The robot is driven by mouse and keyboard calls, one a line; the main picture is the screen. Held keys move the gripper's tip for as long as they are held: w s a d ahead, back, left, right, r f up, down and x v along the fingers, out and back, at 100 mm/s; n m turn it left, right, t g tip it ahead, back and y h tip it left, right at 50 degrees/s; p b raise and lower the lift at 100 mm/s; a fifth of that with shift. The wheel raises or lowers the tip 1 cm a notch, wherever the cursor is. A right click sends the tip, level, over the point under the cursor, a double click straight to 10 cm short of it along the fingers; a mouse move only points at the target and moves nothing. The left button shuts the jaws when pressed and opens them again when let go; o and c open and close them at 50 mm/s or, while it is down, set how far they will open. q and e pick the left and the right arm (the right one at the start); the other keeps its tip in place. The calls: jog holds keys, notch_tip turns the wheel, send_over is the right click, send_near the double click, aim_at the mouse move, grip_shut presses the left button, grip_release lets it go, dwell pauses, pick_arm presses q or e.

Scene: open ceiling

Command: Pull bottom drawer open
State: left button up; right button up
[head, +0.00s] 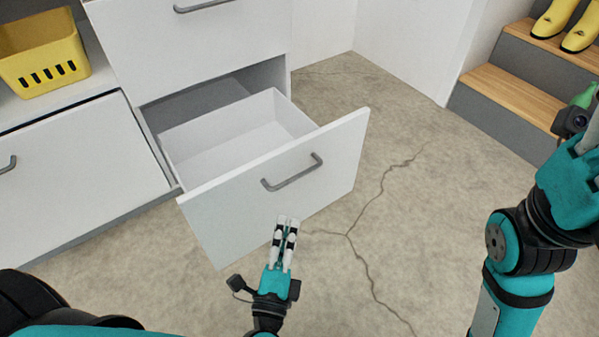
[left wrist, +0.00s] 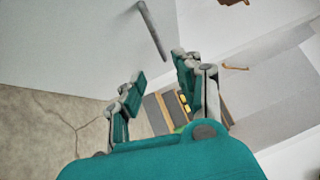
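The bottom drawer (head: 235,215) is white and stands well out of the cabinet, with its empty inside showing. Its grey bar handle (head: 292,172) is on the front panel. The handle (left wrist: 152,30) also shows in the left wrist view, beyond the fingertips. My left gripper (head: 287,225) is in front of the drawer front, below the handle and apart from it. In the left wrist view its two fingers (left wrist: 158,85) are spread with nothing between them. My right arm is at the right edge; its fingers are cut off by the frame.
A closed drawer (head: 215,30) is above the open one. A yellow basket (head: 45,65) stands on a shelf at the left. Wooden-topped steps (head: 515,95) with yellow boots (head: 555,18) are at the right. The cracked concrete floor (head: 400,200) right of the drawer is clear.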

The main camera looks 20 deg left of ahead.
aim_at(299, 174)
pick_arm(q)
jog(key=w, duration=0.4)
jog(key=w+a+r, duration=0.1)
jog(key=w, duration=0.8)
jog(key=shift+w+a+r+b, duration=0.25)
jog(key=shift+w+r+b, duration=0.1)
jog(key=shift+w+r, duration=0.05)
grip_shut()
